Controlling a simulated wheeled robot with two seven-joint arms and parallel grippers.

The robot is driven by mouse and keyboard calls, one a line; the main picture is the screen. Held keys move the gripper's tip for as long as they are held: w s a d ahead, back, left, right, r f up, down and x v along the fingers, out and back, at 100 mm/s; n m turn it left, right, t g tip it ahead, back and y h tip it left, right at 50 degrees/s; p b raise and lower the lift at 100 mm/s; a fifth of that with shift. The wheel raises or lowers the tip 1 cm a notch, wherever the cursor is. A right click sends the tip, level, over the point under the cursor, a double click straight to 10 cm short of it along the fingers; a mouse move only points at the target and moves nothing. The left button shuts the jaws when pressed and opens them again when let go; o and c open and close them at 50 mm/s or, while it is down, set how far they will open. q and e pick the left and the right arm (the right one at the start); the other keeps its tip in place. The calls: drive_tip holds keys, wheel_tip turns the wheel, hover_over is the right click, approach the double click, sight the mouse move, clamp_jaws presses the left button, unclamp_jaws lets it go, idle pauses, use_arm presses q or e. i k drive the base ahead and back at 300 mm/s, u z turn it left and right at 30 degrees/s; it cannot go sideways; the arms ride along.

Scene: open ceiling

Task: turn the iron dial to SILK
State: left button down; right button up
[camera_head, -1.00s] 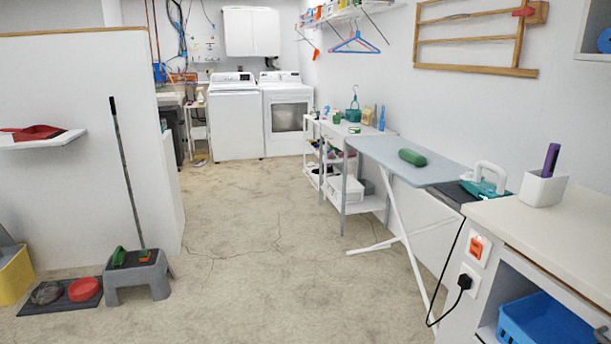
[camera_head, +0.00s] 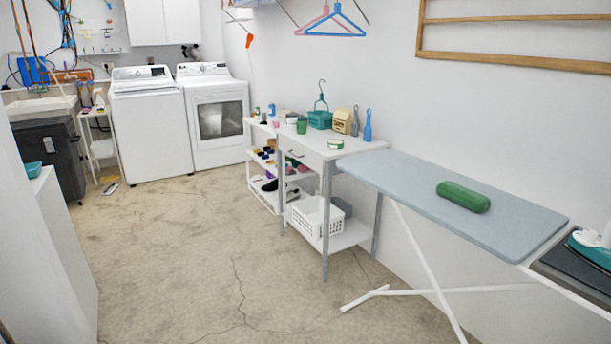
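The iron (camera_head: 592,246) is at the right edge of the head view, teal and white, and the frame cuts off part of it. It sits on a dark rest at the near end of the grey-blue ironing board (camera_head: 420,192). Its dial and any SILK mark cannot be made out. Neither of my grippers shows in this view.
A green rounded object (camera_head: 463,196) lies on the board. The board's white legs (camera_head: 425,262) spread over the floor. A white shelf table (camera_head: 340,150) stands behind it. A washer (camera_head: 150,130) and dryer (camera_head: 216,115) stand at the back. The middle floor is clear.

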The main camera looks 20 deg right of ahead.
sight(591, 235)
drive_tip(key=z, duration=1.15)
drive_tip(key=i, duration=1.25)
drive_tip(key=z, duration=1.25)
